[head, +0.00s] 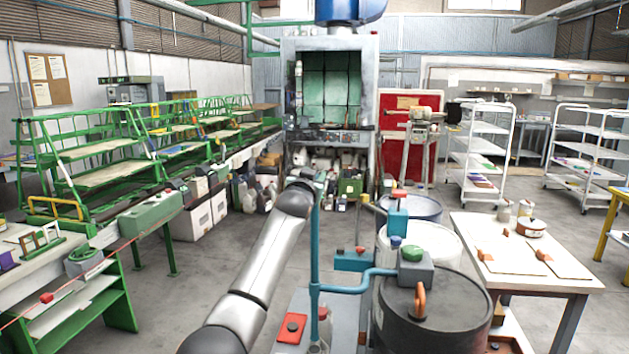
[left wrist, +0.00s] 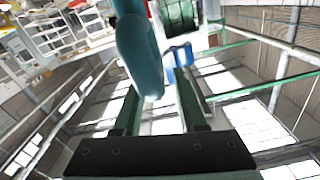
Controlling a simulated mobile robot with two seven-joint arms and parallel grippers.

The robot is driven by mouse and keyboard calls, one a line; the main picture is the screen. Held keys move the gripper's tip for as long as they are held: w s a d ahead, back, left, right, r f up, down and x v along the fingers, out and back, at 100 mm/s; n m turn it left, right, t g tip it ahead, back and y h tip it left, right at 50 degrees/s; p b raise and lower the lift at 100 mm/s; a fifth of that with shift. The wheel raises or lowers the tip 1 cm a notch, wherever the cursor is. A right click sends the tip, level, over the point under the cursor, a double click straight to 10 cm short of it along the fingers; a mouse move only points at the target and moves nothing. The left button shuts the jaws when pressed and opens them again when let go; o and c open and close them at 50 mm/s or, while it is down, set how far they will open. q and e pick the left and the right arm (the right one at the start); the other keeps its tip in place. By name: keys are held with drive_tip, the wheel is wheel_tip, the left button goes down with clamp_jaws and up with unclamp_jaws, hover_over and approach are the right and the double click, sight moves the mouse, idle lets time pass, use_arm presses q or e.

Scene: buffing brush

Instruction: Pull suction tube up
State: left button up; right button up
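The suction tube appears to be the teal pipe (head: 315,250), standing upright in the middle of the head view. A lower branch bends right to a blue-grey fitting (head: 405,270) with a green knob on a dark drum (head: 435,318). My left gripper (head: 312,180) is at the top of the pipe; its fingers are small and partly hidden there. In the left wrist view, the rounded teal pipe end (left wrist: 140,50) reaches between the two fingers of my left gripper (left wrist: 160,100). A gap shows beside the pipe, so the fingers look open. My right gripper is not in view.
A white-topped table (head: 515,245) with a pot stands at the right. More drums (head: 418,240) stand behind the dark one. A red button box (head: 292,328) is low beside the pipe. Green racks (head: 90,160) line the left. Open floor (head: 215,270) lies left of my arm.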

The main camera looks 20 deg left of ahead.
use_arm(q)
drive_tip(key=shift+o, duration=1.1)
drive_tip(key=shift+d+f, duration=0.1)
drive_tip(key=shift+f, duration=0.2)
drive_tip(key=shift+s+f, duration=0.1)
drive_tip(key=shift+s+d, duration=0.15)
drive_tip(key=shift+s, duration=0.35)
drive_tip(key=b+v, duration=0.2)
drive_tip(key=v, duration=0.9)
drive_tip(key=shift+b, duration=0.35)
drive_tip(key=shift+s, duration=0.1)
